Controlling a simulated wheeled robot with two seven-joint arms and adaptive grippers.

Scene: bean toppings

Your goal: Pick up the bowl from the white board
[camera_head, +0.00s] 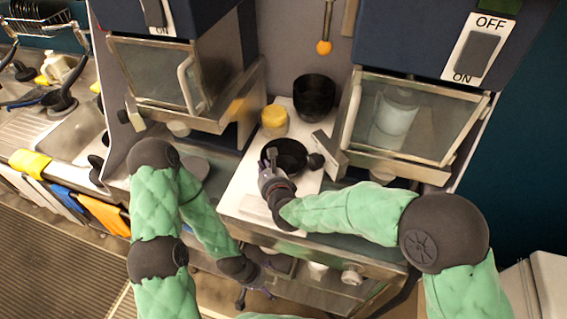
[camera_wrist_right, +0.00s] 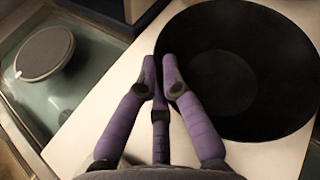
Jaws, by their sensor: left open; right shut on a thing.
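A black bowl (camera_head: 290,152) is on the white board (camera_head: 240,187) between the two cabinets. My right gripper (camera_head: 270,160) is at the bowl's left edge, shut on its rim. In the right wrist view the purple fingers of my right gripper (camera_wrist_right: 162,72) are close together at the left edge of the black bowl (camera_wrist_right: 240,75), which looks empty. I cannot tell whether the bowl is lifted off the board. My left gripper (camera_head: 246,290) is open and empty, low down in front of the counter.
A yellow-topped jar (camera_head: 274,121) and a taller dark bowl (camera_head: 314,96) stand at the back of the board. A grey metal piece (camera_head: 328,150) lies right of the black bowl. Glass-fronted cabinets (camera_head: 418,120) flank the board. The board's front part is clear.

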